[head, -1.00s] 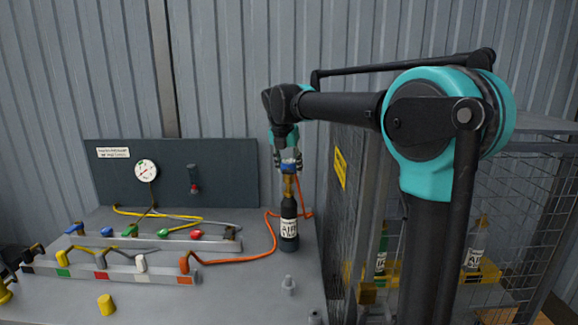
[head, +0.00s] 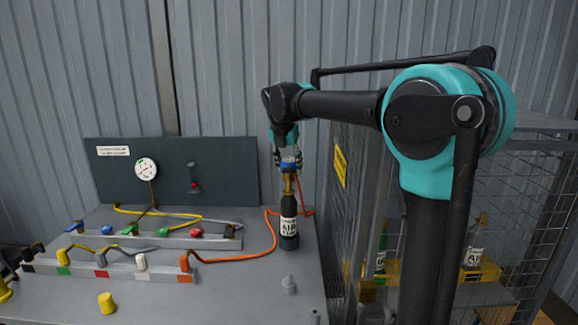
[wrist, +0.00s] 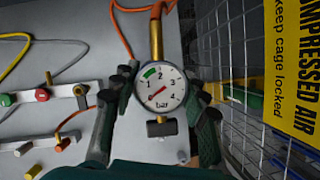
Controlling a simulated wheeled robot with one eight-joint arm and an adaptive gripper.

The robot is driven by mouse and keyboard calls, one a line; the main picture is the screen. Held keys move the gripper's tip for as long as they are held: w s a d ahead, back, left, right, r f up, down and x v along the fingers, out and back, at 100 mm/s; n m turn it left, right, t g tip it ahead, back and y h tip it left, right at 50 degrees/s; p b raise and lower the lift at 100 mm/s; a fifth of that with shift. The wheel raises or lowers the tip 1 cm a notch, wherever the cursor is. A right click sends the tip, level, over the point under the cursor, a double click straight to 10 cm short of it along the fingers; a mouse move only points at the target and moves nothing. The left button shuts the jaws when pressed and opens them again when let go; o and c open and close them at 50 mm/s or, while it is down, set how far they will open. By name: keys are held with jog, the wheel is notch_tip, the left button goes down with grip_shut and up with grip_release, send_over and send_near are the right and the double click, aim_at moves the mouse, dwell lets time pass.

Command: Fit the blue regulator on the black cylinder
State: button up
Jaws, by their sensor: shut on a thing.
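The black cylinder (head: 289,228), with a white AIR label, stands upright at the right side of the bench. My gripper (head: 287,157) points down above its top and is shut on the blue regulator (head: 288,167). Brass shows between the regulator's blue part and the cylinder's dark shoulder. The regulator looks in line with the cylinder, but I cannot tell whether it is seated. In the wrist view the regulator's round white gauge (wrist: 160,86) sits between my fingers. An orange hose (wrist: 123,35) shows there beside a brass stem. The cylinder is hidden in that view.
A rail (head: 110,270) with coloured hose fittings lies on the bench's left. A grey panel (head: 225,170) with a gauge stands behind. A wire cage (head: 345,215) with bottles is close on the right. A small grey fitting (head: 289,285) stands in front of the cylinder.

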aim_at(289, 175)
jog(key=shift+f, duration=0.45)
jog(key=shift+f, duration=0.3)
jog(key=shift+f, duration=1.2)
dwell(0.9)
jog(key=o, duration=1.3)
jog(key=shift+c, duration=0.2)
